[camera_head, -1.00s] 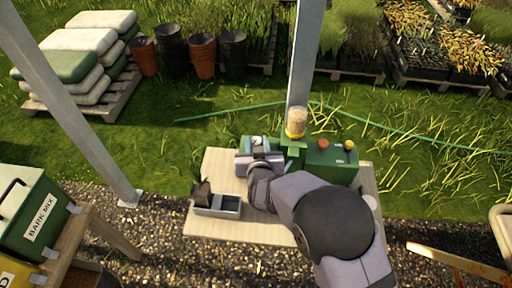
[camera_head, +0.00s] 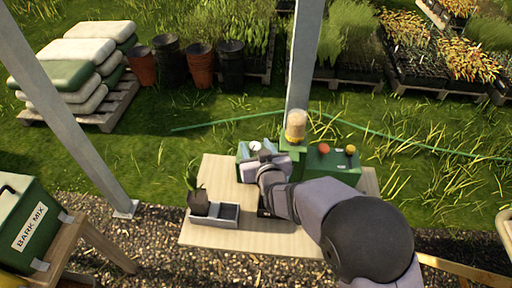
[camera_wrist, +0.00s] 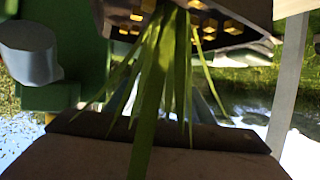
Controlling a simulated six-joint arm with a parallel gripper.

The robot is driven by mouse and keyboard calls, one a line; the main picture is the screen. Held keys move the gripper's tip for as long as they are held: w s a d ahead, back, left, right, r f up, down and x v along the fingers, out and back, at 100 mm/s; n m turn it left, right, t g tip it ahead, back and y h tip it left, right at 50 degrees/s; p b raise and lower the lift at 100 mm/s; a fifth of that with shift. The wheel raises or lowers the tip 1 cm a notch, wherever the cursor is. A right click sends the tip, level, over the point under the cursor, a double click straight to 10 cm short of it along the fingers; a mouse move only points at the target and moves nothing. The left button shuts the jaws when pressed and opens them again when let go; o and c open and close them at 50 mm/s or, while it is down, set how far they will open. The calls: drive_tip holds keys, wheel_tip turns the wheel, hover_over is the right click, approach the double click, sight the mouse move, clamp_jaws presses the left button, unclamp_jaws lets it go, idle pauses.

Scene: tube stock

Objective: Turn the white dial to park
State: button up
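The white dial (camera_head: 255,146) is on the green machine (camera_head: 285,168) on the wooden table, just beyond my gripper. My gripper (camera_head: 266,158) is right at the front of the dial, and whether it touches the dial cannot be told. In the wrist view, a pale round knob on a green housing, which looks like the dial (camera_wrist: 30,52), is at the upper left. Green leaves and a dark pot with bark pieces fill the middle and top. A pale block with a dark edge spans the bottom.
A potted plant (camera_head: 199,203) stands in a grey tray (camera_head: 228,213) left of my arm. A red button (camera_head: 324,148) and an orange-yellow knob (camera_head: 350,149) are on the machine's right part. A clear hopper (camera_head: 296,124) stands before the metal post (camera_head: 304,60).

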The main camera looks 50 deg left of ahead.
drive_tip(key=b+v, duration=0.2)
drive_tip(key=v, duration=0.5)
idle(0.5)
drive_tip(key=shift+s+d+r+p, duration=0.1)
drive_tip(key=shift+d+r+p, duration=0.1)
drive_tip(key=shift+p, duration=0.2)
drive_tip(key=shift+d+f+p+x, duration=0.1)
drive_tip(key=shift+f+p+x, duration=0.1)
drive_tip(key=shift+p+x, duration=0.9)
drive_tip(key=shift+d+f+p+x, duration=0.1)
drive_tip(key=shift+f+p+x, duration=0.1)
drive_tip(key=shift+p+x, duration=0.85)
drive_tip(key=shift+f+p+x, duration=0.2)
drive_tip(key=shift+p+x, duration=0.8)
drive_tip(key=shift+p, duration=0.15)
drive_tip(key=shift+s, duration=0.1)
drive_tip(key=c, duration=1)
drive_tip(key=shift+c, duration=0.2)
